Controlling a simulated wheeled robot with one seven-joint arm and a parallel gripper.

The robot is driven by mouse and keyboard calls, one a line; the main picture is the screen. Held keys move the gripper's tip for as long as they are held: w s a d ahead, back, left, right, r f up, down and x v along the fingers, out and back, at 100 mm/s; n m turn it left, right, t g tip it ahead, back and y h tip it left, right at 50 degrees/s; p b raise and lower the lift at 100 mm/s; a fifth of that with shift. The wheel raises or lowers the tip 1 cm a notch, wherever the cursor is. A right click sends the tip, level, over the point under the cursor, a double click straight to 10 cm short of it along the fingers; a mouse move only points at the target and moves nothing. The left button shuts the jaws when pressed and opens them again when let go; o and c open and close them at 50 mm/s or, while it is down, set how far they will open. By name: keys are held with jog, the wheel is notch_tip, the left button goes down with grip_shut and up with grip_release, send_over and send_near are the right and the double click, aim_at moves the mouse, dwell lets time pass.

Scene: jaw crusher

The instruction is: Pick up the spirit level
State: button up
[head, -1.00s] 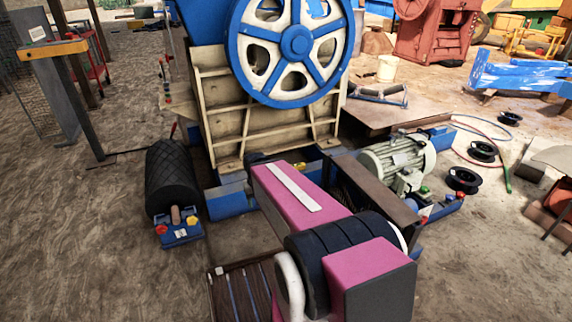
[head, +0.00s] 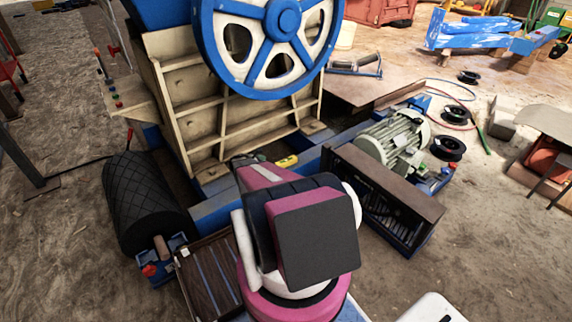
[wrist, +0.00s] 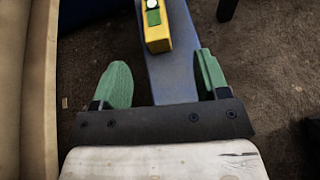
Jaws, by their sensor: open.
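The spirit level is a yellow bar with a green vial. In the head view its visible part (head: 287,161) lies on a blue beam at the foot of the crusher, just beyond my arm. In the wrist view the spirit level (wrist: 157,32) lies on the blue beam (wrist: 172,78), its far end cut off by the top edge. My gripper (wrist: 160,72) has its two green fingers spread wide and empty. The level's near end is ahead of the gap between them. In the head view my arm hides the gripper's fingers.
The cream crusher body (head: 185,85) with its blue flywheel (head: 282,18) stands close behind the level; a cream panel (wrist: 28,90) runs along the wrist view's left edge. A motor (head: 395,138) and brown guard (head: 385,188) stand right, a black roller (head: 140,200) left.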

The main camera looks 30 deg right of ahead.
aim_at(282, 162)
jog(key=shift+w+d+f+n+h, duration=0.15)
jog(key=shift+w+d+f+n, duration=0.1)
jog(key=shift+d+f, duration=0.15)
jog(key=shift+w+d+f+n+h, duration=0.15)
jog(key=shift+d+f+n, duration=0.1)
jog(key=shift+d+f, duration=0.15)
jog(key=x, duration=1)
jog(key=shift+d+r, duration=0.1)
jog(key=shift+d, duration=0.05)
jog(key=c, duration=1.1)
